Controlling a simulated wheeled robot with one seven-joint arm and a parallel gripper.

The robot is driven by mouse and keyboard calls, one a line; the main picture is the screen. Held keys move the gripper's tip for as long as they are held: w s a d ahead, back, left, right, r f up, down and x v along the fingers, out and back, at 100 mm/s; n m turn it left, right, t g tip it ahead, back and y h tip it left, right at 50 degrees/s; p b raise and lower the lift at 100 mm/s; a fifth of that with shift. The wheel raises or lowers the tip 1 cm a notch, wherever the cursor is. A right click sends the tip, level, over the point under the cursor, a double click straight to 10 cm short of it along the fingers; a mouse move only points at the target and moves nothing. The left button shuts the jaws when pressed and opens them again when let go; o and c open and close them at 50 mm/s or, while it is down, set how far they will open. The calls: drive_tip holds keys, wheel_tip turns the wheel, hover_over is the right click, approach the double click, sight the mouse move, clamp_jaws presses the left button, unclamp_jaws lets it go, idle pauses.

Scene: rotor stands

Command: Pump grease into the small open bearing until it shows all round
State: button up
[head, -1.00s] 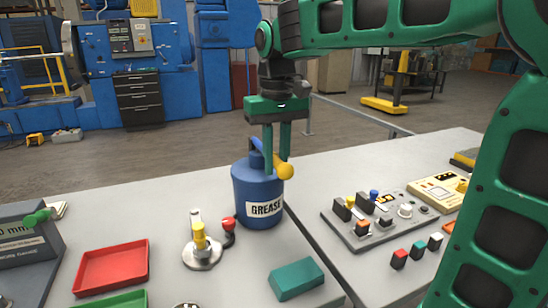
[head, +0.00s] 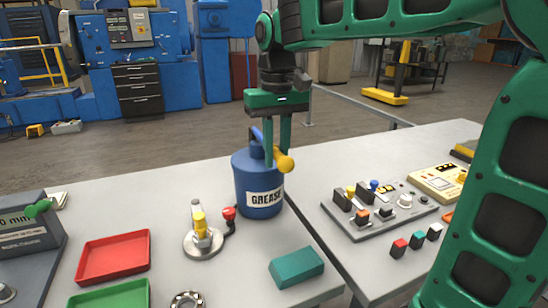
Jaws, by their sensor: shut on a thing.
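The blue grease can (head: 261,178), labelled GREASE, stands upright on the grey bench. A yellow knob (head: 286,163) sits at its top right, beside a blue handle. My gripper (head: 277,163) points down, with its green fingers shut at the can's top by the knob. The fingers hide the exact hold on the knob's lever. A bearing ring (head: 187,300) shows at the bottom edge, partly cut off; I cannot tell whether grease is in it. A round metal stand (head: 203,241) with a yellow post and a red-knobbed lever stands left of the can.
A red tray (head: 115,256) and a green tray (head: 110,297) lie at the left. A teal block (head: 296,267) lies in front of the can. A control panel (head: 378,212) with several knobs is on the right bench, past a dark seam.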

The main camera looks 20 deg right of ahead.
drive_tip(key=shift+r, duration=1.85)
drive_tip(key=o, duration=0.9)
drive_tip(key=shift+r, duration=3.5)
